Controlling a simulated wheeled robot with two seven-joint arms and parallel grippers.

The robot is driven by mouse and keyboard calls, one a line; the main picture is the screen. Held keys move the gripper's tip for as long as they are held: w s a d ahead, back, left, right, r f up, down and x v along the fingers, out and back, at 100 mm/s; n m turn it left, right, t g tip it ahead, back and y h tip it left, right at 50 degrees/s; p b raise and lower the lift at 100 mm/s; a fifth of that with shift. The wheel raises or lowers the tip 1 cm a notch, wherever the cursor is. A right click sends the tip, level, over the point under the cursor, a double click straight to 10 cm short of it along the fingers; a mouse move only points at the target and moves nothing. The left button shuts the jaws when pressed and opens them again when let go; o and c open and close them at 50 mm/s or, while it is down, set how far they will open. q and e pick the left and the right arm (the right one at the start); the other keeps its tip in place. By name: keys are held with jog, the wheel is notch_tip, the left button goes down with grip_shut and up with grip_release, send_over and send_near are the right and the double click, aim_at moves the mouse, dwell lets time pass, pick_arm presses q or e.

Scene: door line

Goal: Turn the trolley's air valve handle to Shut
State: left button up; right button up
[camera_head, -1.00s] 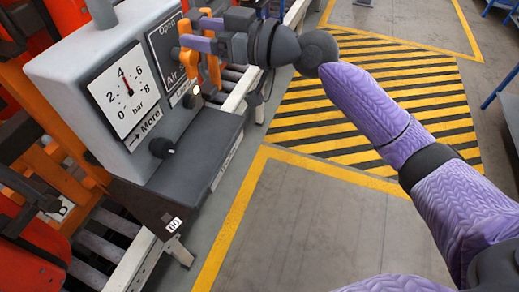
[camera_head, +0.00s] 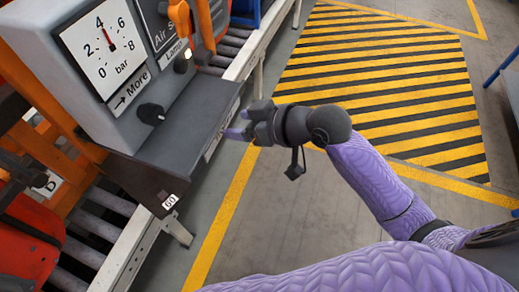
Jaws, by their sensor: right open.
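The grey valve box (camera_head: 45,45) of the trolley is at the upper left, with its top cut off by the picture edge. An orange handle (camera_head: 180,17) stands out from the black "Air s…" panel (camera_head: 157,22); its upper end is near the top edge, so its full setting cannot be read. My right gripper (camera_head: 238,125) is open and empty, below and to the right of the handle, apart from it and just right of the box's dark ledge. My left gripper is not in view.
A gauge (camera_head: 105,45) with its needle near 4 bar and a black knob (camera_head: 151,114) marked "More" are on the box. A small lamp (camera_head: 181,66) glows. A roller conveyor (camera_head: 100,225) runs below. Striped floor (camera_head: 380,80) lies open to the right.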

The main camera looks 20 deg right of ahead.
jog(key=d+f+m+h+b, duration=0.2)
jog(key=d+f, duration=0.1)
jog(key=f, duration=0.8)
jog(key=shift+w+d+f+m+h, duration=0.2)
jog(key=shift+w+f+m+h, duration=0.1)
jog(key=shift+w+m, duration=0.1)
